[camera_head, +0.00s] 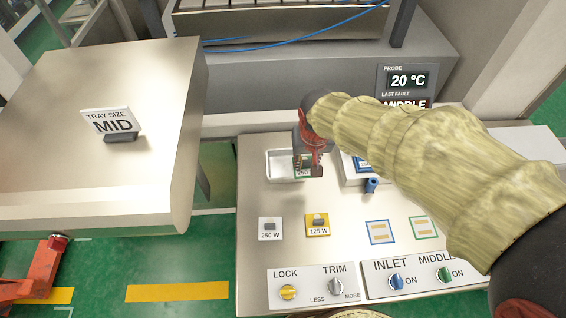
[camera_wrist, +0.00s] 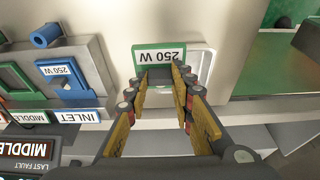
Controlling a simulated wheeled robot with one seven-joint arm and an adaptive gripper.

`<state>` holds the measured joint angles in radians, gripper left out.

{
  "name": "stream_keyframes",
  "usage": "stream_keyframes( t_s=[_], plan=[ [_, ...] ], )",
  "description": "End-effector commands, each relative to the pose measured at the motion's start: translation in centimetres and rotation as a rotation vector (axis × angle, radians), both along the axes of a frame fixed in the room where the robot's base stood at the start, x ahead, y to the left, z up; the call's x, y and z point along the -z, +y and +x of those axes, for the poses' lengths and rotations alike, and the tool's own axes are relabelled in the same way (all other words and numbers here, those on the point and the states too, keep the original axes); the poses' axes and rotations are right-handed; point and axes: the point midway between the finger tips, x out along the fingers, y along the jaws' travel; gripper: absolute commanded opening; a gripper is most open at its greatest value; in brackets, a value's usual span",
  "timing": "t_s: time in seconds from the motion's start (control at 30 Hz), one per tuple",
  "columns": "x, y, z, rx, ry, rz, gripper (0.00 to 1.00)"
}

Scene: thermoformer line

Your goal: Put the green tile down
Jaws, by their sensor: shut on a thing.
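The green tile (camera_wrist: 174,54), marked 250 W with a dark grip block, is between the fingertips of my gripper (camera_wrist: 158,82) in the wrist view. My gripper is shut on its block. In the head view the green tile (camera_head: 303,171) shows small under my gripper (camera_head: 308,158), partly hidden by the fingers. It overlaps the right end of a shallow white tray (camera_head: 270,166) on the bench. The tray's rim also shows beside the tile in the wrist view (camera_wrist: 209,62). I cannot tell whether the tile touches the tray or hangs above it.
A white 250 W tile (camera_head: 270,230) and a yellow 125 W tile (camera_head: 318,225) lie nearer on the bench. Blue (camera_head: 380,233) and green (camera_head: 423,227) outlined marks are to their right. My arm hides the bench's right part.

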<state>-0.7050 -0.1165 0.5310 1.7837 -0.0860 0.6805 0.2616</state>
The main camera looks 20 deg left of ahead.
Motion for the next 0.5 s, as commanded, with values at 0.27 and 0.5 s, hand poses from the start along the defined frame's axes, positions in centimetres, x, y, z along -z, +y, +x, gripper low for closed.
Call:
stream_keyframes(
  t_s=[0.27,0.5],
  plan=[
    [3.9,4.9,2.6,-0.001,0.002,-0.001,0.0],
    [6.5,6.9,3.7,-0.001,-0.001,0.0,0.0]
  ],
)
